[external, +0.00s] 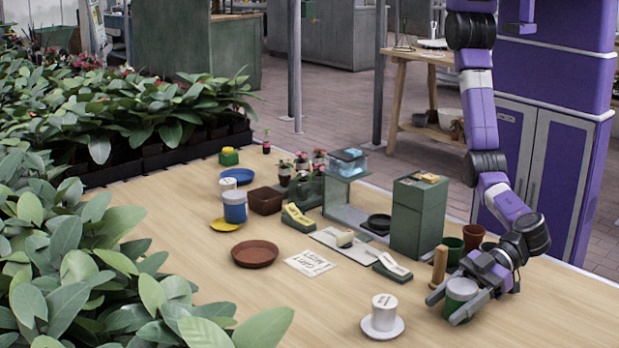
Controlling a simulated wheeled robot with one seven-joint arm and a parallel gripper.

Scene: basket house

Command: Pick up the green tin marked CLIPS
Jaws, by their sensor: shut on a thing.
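A green tin (460,291) with a pale top stands at the right front of the wooden table. Its marking is not readable from here, so I cannot confirm the word CLIPS. My gripper (450,305) is low at the table, with one finger on each side of the tin, and is shut on it. The tin looks upright. I cannot tell whether its base touches the table, as the near finger hides its lower part.
A white tin (384,307) on a white saucer (398,329) stands left of my gripper. A wooden cylinder (439,265), a dark green pot (453,249) and terracotta pots (473,237) stand close behind. A tall green box (415,222) is farther back.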

